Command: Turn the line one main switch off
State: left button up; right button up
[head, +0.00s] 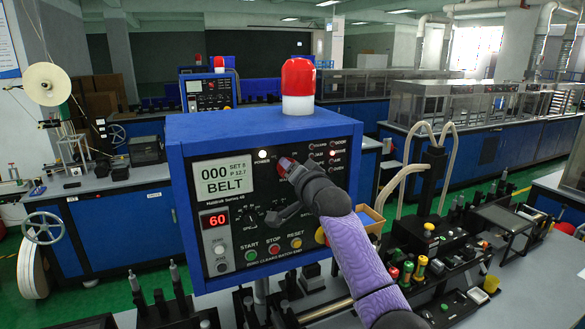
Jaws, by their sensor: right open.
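A blue control box (177,150) with a black front panel stands on the bench in the middle. Its display reads 000 and BELT, and a white POWER lamp (263,155) is lit. A small red knob (286,164), which looks like the main switch, sits right of this lamp, partly hidden by my right gripper. My right gripper (280,192) is open in front of the panel, its upper finger by the red knob and its lower finger lower on the panel. I cannot tell whether it touches the knob. My left gripper is not in view.
START (251,255), STOP (274,250) and RESET (296,243) buttons line the panel's bottom. A red beacon (298,78) stands on top. A similar box (208,92) stands behind. Black fixtures and coloured buttons (421,262) crowd the bench at right. A tape reel (47,84) is at left.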

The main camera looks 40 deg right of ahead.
jog(key=shift+c, duration=0.2)
grip_shut()
jog(key=shift+n, duration=0.4)
jog(key=shift+w+a+n+p, duration=0.15)
jog(key=shift+n+p, duration=1.2)
jog(key=shift+n, duration=2.9)
jog(key=shift+a+n+p, duration=0.15)
jog(key=shift+n+p, duration=1.15)
jog(key=shift+n, duration=2.95)
